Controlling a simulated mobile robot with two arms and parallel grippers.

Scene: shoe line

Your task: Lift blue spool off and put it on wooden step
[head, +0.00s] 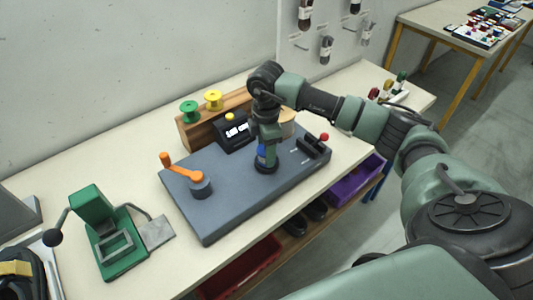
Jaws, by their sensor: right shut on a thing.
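The blue spool (261,153) shows only as a small blue patch between the fingers of my right gripper (266,160), which points down over the grey machine base (222,210). My right gripper is shut on it, just above a dark round seat on the base. The gripper hides most of the spool, and I cannot tell whether it is clear of the seat. The wooden step (198,134) stands behind the base at the left, bearing a green spool (189,111) and a yellow spool (213,100). My left gripper is not in view.
An orange crank (183,172) rises at the base's left and a red-knobbed lever (315,145) at its right. A black display box (236,131) stands before the step. A green press (105,235) is at front left. A tan round thing is partly hidden behind my arm.

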